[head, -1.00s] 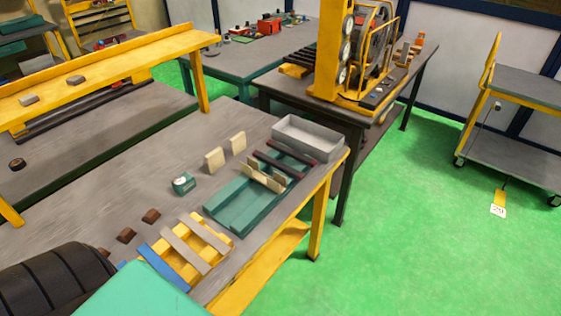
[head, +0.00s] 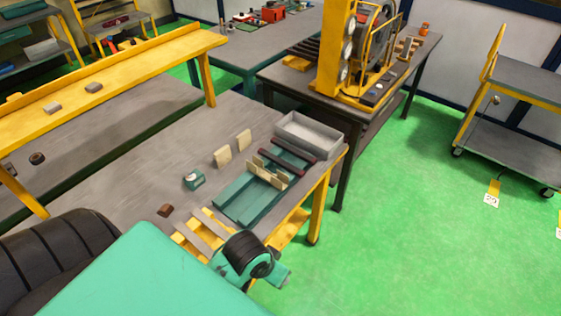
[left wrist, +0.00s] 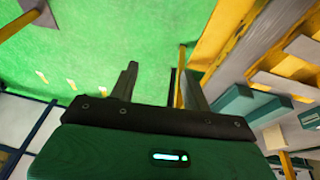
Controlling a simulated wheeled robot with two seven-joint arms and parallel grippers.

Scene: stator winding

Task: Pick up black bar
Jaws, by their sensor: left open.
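Two dark bars, near black with a reddish tint, lie across the green slatted fixture (head: 243,205) in the head view: one bar (head: 293,148) beside the grey tray, the other (head: 270,160) close by it. Pale upright blocks (head: 268,172) stand next to them. My left arm's wrist shows at the bottom centre, over the yellow rack near the table's front edge, apart from the bars; its fingers are hard to make out there. In the left wrist view my left gripper (left wrist: 159,80) is open and empty, with green floor behind it. My right gripper is not in view.
A grey tray (head: 310,136) sits at the table's far corner. A yellow rack with grey slats (head: 207,227) is partly covered by my arm.

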